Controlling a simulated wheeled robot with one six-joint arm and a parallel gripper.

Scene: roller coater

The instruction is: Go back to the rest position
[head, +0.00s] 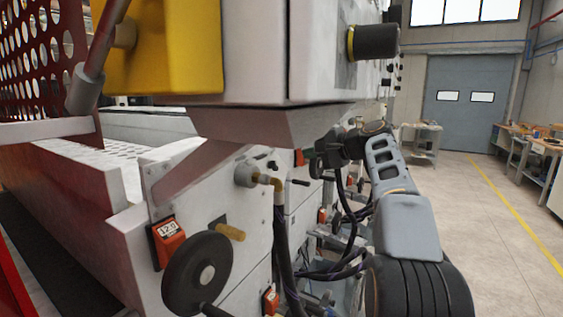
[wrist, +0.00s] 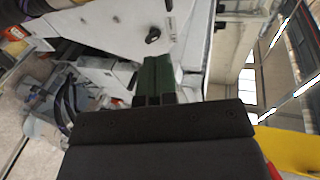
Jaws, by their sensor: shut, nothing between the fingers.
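My gripper (wrist: 155,78) shows in the wrist view as two dark green fingers pressed together, with nothing between them. They point at a white machine panel (wrist: 112,27) with a small black knob (wrist: 153,35); I cannot tell how far off it is. In the head view my arm rises at the right and bends left towards the side of the roller coater (head: 258,62). The gripper end there is small, dark and partly hard to make out against the machine.
A black handwheel (head: 198,274) and an orange counter (head: 167,243) sit on the machine's near side. Hoses (head: 283,245) hang beside my arm. Open floor (head: 490,235) lies to the right, with workbenches (head: 535,150) and a grey-blue door (head: 468,105) beyond.

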